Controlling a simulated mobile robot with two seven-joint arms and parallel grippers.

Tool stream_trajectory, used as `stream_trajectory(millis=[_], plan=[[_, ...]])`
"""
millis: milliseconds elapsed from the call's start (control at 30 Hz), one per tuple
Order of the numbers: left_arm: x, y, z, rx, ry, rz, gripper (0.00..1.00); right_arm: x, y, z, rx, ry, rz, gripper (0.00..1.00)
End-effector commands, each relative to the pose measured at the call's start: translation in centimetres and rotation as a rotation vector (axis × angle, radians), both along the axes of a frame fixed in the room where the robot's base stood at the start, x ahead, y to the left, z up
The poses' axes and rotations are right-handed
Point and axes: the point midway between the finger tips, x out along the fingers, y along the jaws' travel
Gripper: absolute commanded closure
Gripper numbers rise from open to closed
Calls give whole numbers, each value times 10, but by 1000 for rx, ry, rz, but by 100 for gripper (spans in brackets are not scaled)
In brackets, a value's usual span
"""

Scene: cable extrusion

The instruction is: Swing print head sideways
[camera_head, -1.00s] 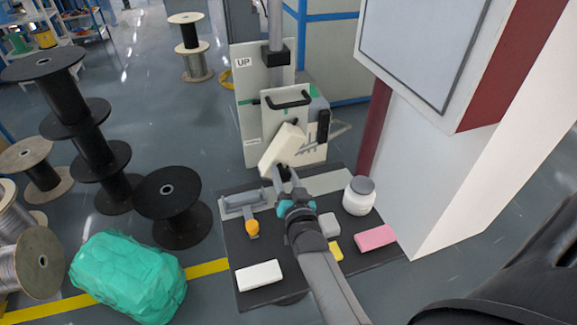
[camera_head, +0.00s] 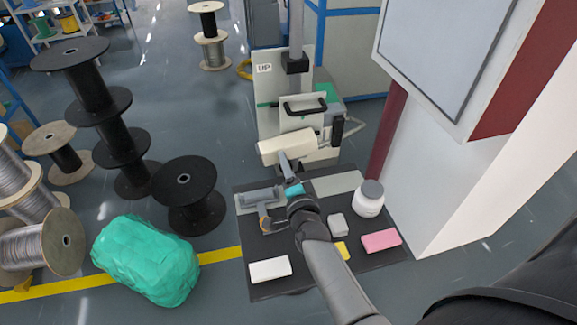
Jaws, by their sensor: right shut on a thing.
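The print head (camera_head: 288,146) is a cream block at the front of the upright machine (camera_head: 302,112), in the middle of the head view. It lies nearly level, pointing left, with its right end at the machine. My right gripper (camera_head: 285,162) reaches up from below and is shut at the near side of the print head. The fingertips are small, and the exact part they grip is hidden. My left gripper is not in view.
A dark table (camera_head: 315,262) below holds a white block (camera_head: 270,269), a pink block (camera_head: 381,240), a lidded white jar (camera_head: 369,198) and a grey tool with an orange end (camera_head: 264,218). Black spools (camera_head: 190,195) and a green bundle (camera_head: 146,260) stand left. A screen cabinet (camera_head: 440,55) stands right.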

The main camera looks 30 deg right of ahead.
Motion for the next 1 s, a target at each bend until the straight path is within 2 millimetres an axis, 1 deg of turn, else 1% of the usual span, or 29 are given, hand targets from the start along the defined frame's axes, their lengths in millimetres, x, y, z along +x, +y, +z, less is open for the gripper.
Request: stream_trajectory(millis=[33,333,833,867,1000], plan=[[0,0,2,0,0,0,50,1,-2,6,21,-13,-3,100],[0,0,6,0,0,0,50,1,-1,11,111,-34,-2,100],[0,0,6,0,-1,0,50,1,-1,12,125,-37,-2,100],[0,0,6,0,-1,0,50,1,-1,12,124,-37,-2,53],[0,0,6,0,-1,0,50,1,-1,11,124,-35,-1,37]])
